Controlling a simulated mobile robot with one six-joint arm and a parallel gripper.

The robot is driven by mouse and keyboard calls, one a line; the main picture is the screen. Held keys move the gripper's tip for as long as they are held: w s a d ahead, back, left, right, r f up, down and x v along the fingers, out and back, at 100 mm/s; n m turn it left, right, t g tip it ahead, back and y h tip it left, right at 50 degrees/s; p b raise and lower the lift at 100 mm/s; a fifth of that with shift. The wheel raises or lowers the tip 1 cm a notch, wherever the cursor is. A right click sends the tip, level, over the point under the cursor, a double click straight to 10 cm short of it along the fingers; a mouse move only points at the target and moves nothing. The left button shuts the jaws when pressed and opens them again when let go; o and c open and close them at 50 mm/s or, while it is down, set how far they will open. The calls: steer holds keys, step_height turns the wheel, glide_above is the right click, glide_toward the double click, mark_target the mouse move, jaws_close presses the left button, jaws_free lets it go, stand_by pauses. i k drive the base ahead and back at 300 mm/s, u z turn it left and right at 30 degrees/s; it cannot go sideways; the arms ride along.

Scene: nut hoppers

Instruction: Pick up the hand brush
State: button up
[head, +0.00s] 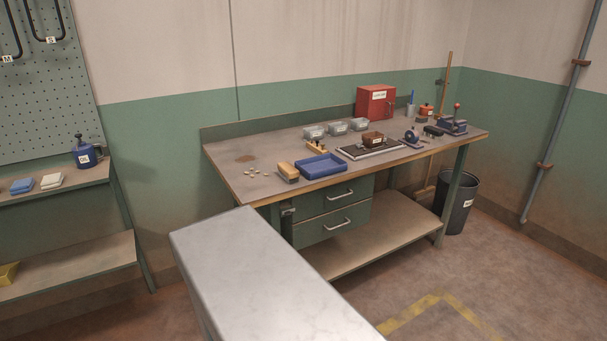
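A small block-shaped thing with a tan top and a greyish lower side (288,172) lies on the workbench (246,181) near its front left edge. It looks like the hand brush, but it is too small here to be sure. It lies just left of a blue tray (321,166), and its top is uncovered. My gripper is not in view, so I cannot see whether it is open or shut.
Small loose pieces (256,173) lie left of the block. Behind it are a wooden holder (316,147) and grey bins (337,128). A brown block (373,139) sits on a dark plate. Drawers (333,211) hang below. Open floor (470,270) lies at right.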

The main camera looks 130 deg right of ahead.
mark_target(287, 172)
steer(key=u, duration=1.25)
steer(key=k, duration=0.1)
steer(key=z, duration=2.5)
steer(key=k, duration=0.2)
steer(key=z, duration=1.95)
steer(key=k, duration=0.65)
steer(key=u, duration=0.2)
steer(key=i, duration=0.6)
steer(key=u, duration=0.1)
